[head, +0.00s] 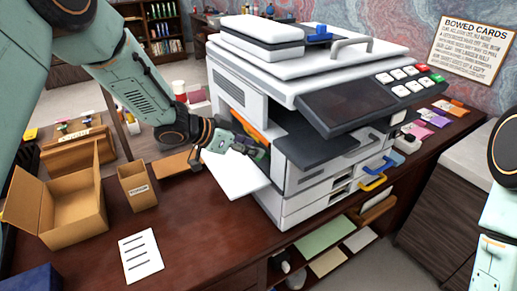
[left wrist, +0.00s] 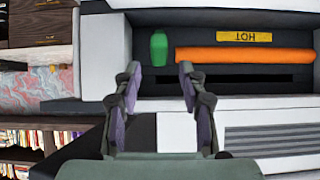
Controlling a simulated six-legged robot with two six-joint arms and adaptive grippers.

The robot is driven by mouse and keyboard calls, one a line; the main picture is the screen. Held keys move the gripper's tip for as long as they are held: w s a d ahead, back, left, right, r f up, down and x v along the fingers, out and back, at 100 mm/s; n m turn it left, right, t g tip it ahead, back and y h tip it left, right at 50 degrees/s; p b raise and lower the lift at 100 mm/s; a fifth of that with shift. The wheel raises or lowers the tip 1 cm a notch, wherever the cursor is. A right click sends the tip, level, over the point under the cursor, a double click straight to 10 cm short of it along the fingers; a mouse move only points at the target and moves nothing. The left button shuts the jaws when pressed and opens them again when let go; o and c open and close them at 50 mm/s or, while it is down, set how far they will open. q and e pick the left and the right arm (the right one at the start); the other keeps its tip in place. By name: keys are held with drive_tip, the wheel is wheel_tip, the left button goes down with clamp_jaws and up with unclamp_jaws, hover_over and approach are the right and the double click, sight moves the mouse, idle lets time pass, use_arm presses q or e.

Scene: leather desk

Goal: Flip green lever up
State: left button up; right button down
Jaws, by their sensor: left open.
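The white copier (head: 300,60) stands on the desk with its left side open. In the left wrist view, the green lever (left wrist: 158,48) is a short upright-looking tab inside the dark opening, beside the left end of an orange roller (left wrist: 245,55). The HOT label there reads upside down, so this view is turned over. My left gripper (left wrist: 160,76) is open and empty, with its fingertips on either side of the lever's line and apart from it. In the head view my left gripper (head: 250,146) is at the copier's open side. My right gripper is out of view.
A white side tray or panel (head: 236,175) juts out below the left gripper. An open cardboard box (head: 75,212), a small box (head: 137,188) and a printed sheet (head: 140,256) lie on the desk to the left. The front of the desk is mostly clear.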

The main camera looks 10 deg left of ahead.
use_arm(q)
drive_tip(key=v, duration=0.8)
